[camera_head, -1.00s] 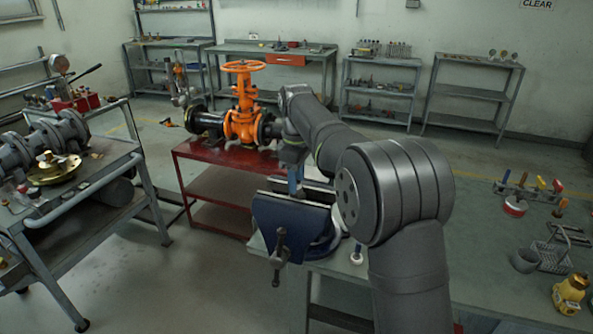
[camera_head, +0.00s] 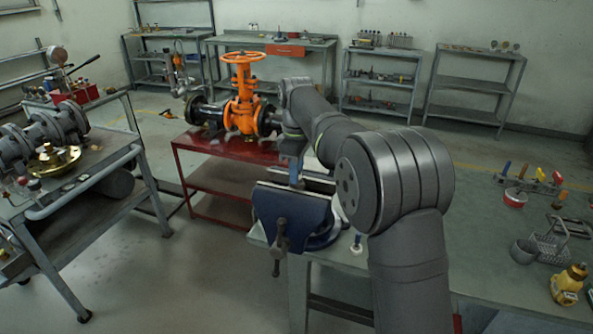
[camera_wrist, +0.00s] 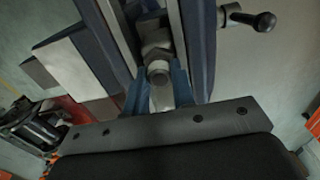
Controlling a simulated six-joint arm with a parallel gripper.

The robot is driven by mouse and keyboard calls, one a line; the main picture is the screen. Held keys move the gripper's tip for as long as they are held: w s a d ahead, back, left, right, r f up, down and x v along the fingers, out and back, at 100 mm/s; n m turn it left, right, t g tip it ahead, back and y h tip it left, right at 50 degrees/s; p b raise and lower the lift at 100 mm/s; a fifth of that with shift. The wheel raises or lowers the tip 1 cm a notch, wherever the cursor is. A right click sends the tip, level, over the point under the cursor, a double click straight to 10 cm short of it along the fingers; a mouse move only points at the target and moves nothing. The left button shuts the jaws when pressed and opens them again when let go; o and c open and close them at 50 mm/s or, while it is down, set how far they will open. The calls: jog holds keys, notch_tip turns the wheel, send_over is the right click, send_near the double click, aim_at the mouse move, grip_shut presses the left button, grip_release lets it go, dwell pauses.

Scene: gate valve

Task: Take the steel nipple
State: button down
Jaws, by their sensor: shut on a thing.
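The steel nipple (camera_wrist: 158,68) shows in the wrist view as a grey metal piece with a hex part, between the long jaws of the blue vise (camera_wrist: 205,50). My gripper (camera_wrist: 160,92) has its blue fingers shut on the nipple, one on each side. I cannot tell whether the vise jaws touch the nipple. In the head view the blue vise (camera_head: 292,215) stands on the bench corner, and my gripper (camera_head: 296,182) reaches down into its jaw gap. The nipple is hidden there by the gripper and vise.
An orange gate valve (camera_head: 243,100) stands on a red cart (camera_head: 215,160) behind the vise. The green workbench (camera_head: 480,235) holds a tool rack, a wire basket (camera_head: 552,248) and a yellow fitting (camera_head: 569,285) at right. A grey trolley (camera_head: 100,180) is at left.

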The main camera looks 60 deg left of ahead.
jog(key=shift+r, duration=0.75)
dwell(0.6)
jog(key=shift+r, duration=3.55)
